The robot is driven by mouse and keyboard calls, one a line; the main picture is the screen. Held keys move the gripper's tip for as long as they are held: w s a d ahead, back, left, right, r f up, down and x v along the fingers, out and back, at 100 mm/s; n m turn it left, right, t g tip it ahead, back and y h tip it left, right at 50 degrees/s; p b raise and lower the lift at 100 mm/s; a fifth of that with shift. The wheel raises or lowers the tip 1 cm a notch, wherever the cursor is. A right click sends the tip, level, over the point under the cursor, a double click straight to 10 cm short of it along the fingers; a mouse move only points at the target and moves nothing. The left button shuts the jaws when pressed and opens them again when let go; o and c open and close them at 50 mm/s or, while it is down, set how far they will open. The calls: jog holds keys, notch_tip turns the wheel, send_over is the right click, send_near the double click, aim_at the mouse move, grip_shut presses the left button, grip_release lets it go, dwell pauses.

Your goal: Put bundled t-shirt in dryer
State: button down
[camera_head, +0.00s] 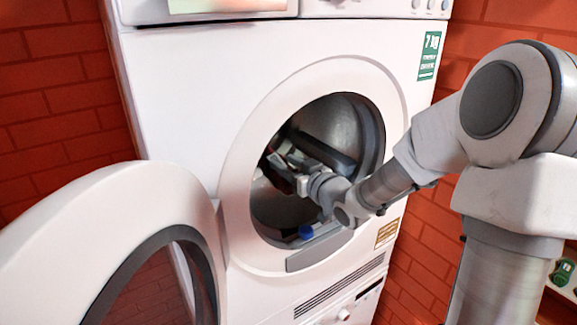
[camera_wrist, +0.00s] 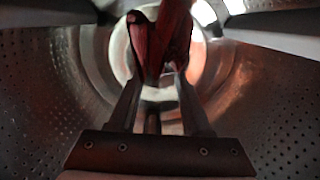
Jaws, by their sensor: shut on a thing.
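The white dryer (camera_head: 230,60) stands ahead with its round opening facing me. My arm reaches through the opening, and my gripper (camera_head: 280,162) is inside the drum (camera_head: 335,125). In the wrist view my gripper (camera_wrist: 158,75) is shut on the bundled t-shirt (camera_wrist: 160,40), a dark red cloth between the fingertips. The t-shirt is held up inside the drum, with the perforated drum wall (camera_wrist: 60,90) around it. In the head view the t-shirt is small and dark and hard to make out. The dryer door (camera_head: 130,225) is swung open to the left.
A blue item (camera_head: 306,232) sits at the lower lip of the opening, below my wrist. Red brick walls (camera_head: 60,80) stand on both sides. A green object (camera_head: 563,272) is on a shelf at the lower right.

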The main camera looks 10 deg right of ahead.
jog(key=shift+c, duration=1.4)
grip_release()
jog(key=b+v, duration=0.4)
jog(key=v, duration=1.3)
jog(key=shift+b, duration=0.3)
jog(key=shift+s+d+r, duration=0.1)
jog(key=shift+s, duration=0.05)
